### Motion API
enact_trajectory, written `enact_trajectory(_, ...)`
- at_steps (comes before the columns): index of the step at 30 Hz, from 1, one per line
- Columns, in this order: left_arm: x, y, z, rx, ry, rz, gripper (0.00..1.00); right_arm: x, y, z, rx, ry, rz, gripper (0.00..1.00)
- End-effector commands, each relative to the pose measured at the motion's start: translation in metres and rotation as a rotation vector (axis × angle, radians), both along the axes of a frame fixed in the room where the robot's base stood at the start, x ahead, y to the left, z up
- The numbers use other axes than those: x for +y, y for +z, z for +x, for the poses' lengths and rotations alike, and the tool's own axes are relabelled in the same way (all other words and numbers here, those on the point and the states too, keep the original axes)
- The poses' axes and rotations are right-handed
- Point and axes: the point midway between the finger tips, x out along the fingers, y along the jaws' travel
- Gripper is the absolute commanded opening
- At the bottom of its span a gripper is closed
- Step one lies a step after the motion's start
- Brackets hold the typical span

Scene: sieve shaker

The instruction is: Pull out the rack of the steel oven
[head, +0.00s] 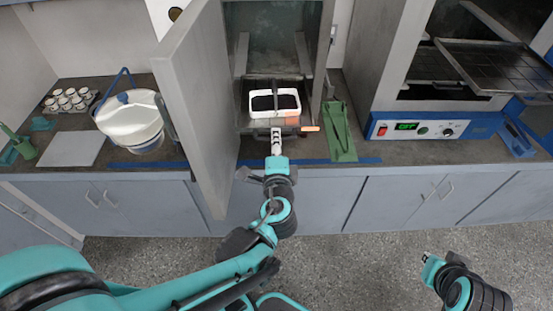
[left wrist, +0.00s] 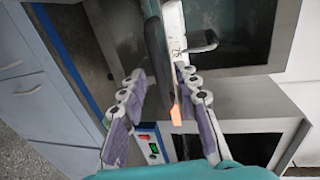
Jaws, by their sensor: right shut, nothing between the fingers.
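The steel oven (head: 278,40) stands at the centre of the counter with its grey door (head: 190,100) swung open to the left. A white tray (head: 252,113) with dark contents sits inside, near the mouth. At its front is a dark bar with an orange end (head: 310,128), seen in the left wrist view as a bar (left wrist: 157,55) with an orange tip (left wrist: 178,114). My left gripper (head: 276,138) is at this front edge. Its fingers (left wrist: 158,88) are apart, one on each side of the bar; contact is unclear. My right gripper (head: 428,258) is shut and empty, low at right.
A second oven with a blue panel (head: 425,130) and a dark rack (head: 490,65) stands at right. A green piece (head: 339,130) lies right of the steel oven. A white bucket (head: 130,120), a pale board (head: 72,150) and small cups (head: 70,99) stand at left. The floor is clear.

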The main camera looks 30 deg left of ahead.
Motion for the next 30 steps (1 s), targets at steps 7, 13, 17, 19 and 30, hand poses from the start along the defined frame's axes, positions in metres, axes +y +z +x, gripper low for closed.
enact_trajectory(7,-0.02,0.006,-0.031,0.0,-0.006,0.0,0.32,0.0,0.0,0.0,0.0,0.0,0.0,0.0)
enact_trajectory(13,-0.033,0.011,-0.053,0.0,-0.006,0.0,0.32,0.0,0.0,0.0,0.0,0.0,0.0,0.0)
enact_trajectory(17,-0.042,0.014,-0.065,0.0,-0.007,0.0,0.32,0.0,0.0,0.0,0.0,0.0,0.0,0.0)
enact_trajectory(19,-0.045,0.016,-0.071,0.0,-0.006,0.001,0.32,0.0,0.0,0.0,0.0,0.0,0.0,0.0)
enact_trajectory(30,-0.05,0.019,-0.083,-0.001,-0.001,0.0,0.32,0.0,0.0,0.0,0.0,0.0,0.0,0.0)
